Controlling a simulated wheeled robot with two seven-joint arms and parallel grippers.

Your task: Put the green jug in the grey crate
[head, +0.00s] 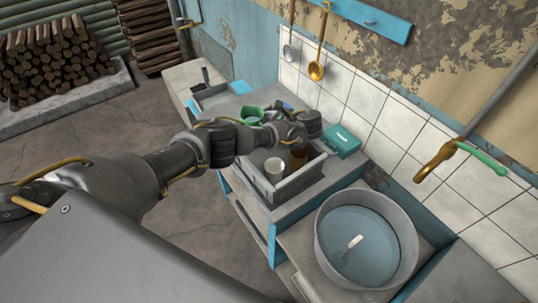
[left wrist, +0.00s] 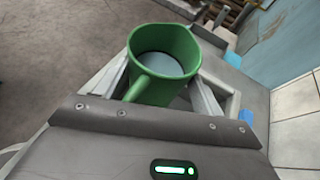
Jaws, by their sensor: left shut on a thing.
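The green jug (head: 251,113) is at the far side of the grey crate (head: 292,190), partly hidden by my left arm in the head view. In the left wrist view the jug (left wrist: 160,85) has its open top facing the camera and its handle toward my wrist. My left gripper (left wrist: 165,68) is shut on the jug, with a finger on each side. I cannot tell if the jug's base touches the counter. The grey crate holds a white cup (head: 274,168) and an amber cup (head: 299,157). My right gripper is out of view.
A teal box (head: 342,141) stands on the counter by the tiled wall, beside the crate. A round metal basin (head: 325,240) with water and a small white object is nearer. A gold ladle (head: 317,70) hangs on the wall. A green-handled tap (head: 440,160) juts out at right.

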